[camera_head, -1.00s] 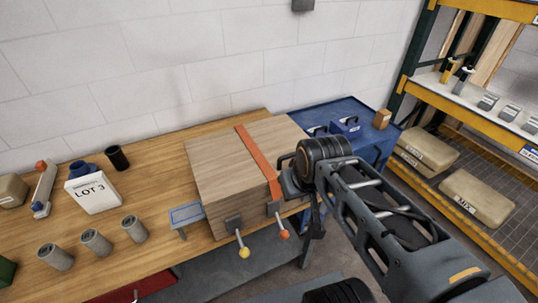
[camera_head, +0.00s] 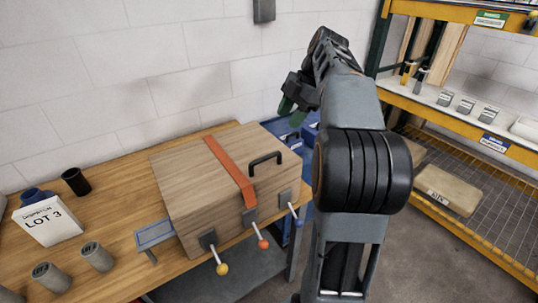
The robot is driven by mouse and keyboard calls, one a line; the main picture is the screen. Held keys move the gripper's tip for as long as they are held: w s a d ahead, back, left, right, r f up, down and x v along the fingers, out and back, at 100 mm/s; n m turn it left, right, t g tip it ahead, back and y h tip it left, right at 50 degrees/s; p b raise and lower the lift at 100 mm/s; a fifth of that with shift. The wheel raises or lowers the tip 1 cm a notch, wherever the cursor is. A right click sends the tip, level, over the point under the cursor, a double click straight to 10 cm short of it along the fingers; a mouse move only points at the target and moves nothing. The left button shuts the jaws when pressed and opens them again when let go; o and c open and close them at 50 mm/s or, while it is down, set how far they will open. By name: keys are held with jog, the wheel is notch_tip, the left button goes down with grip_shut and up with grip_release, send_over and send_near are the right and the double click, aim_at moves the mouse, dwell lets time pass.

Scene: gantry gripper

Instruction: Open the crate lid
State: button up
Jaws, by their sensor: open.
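The wooden crate (camera_head: 200,190) stands on the workbench with its lid (camera_head: 190,164) down. An orange strap (camera_head: 230,168) runs across the lid and down the front. A black handle (camera_head: 265,162) is on the lid, right of the strap. Along the front are latches with levers: one with a yellow knob (camera_head: 222,269), one with a red-orange knob (camera_head: 263,244) and one with a blue knob (camera_head: 299,222). My gripper (camera_head: 288,104) is open and raised behind and above the crate's right side, apart from it. My arm partly hides its wrist.
A blue-framed plate (camera_head: 155,234) is beside the crate. A yellow shelf rack (camera_head: 470,125) stands right.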

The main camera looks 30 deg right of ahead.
aim_at(267, 156)
jog(key=x, duration=1.3)
jog(key=shift+f, duration=0.15)
jog(key=shift+c, duration=0.4)
grip_shut()
